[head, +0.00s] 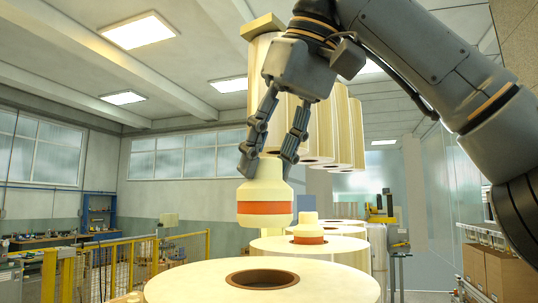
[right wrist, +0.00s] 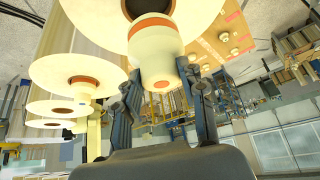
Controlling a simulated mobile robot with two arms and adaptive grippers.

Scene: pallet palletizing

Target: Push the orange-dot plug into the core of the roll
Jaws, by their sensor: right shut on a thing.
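The orange-dot plug (head: 264,195) is cream with an orange band near its lower end. My right gripper (head: 268,168) is shut on its narrow upper neck and holds it upright. The plug hangs above the nearest cream roll (head: 190,283), apart from it and roughly over its dark, brown-rimmed core (head: 262,279). In the right wrist view the plug (right wrist: 155,55) sits between the fingers, with the roll (right wrist: 195,15) and its open core (right wrist: 148,6) beyond it. My left gripper is not in view.
Behind stands another roll with a banded plug (head: 308,232) in its core; more rolls stand farther back. Tall cream rolls (head: 322,125) hang behind the gripper. A yellow fence (head: 130,262) is at left, brown boxes (head: 510,272) at right. A board with several plugs (right wrist: 222,38) shows in the wrist view.

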